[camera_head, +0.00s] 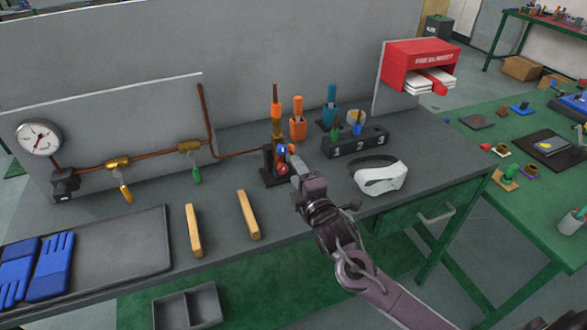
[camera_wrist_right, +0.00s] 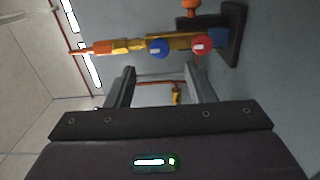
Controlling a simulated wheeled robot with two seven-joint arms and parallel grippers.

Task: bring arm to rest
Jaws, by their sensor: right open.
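My right gripper (camera_head: 294,160) reaches in from the lower right over the grey workbench (camera_head: 225,190). Its fingers are open in the right wrist view (camera_wrist_right: 163,85), with nothing held between them. A brass torch with an orange tip (camera_head: 276,105) stands upright in a black stand (camera_head: 268,178) just beyond the fingertips. Its blue knob (camera_wrist_right: 159,48) and red knob (camera_wrist_right: 201,45) show past the fingers in the right wrist view. The gripper partly hides the stand in the head view; I cannot tell whether they touch. My left gripper is not in view.
White goggles (camera_head: 380,178) and a black numbered holder (camera_head: 354,143) are right of the gripper. Two wooden bars (camera_head: 248,214), blue gloves (camera_head: 38,264) and a gauge with copper pipe (camera_head: 38,137) are left. A red box (camera_head: 420,62) hangs at the back right.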

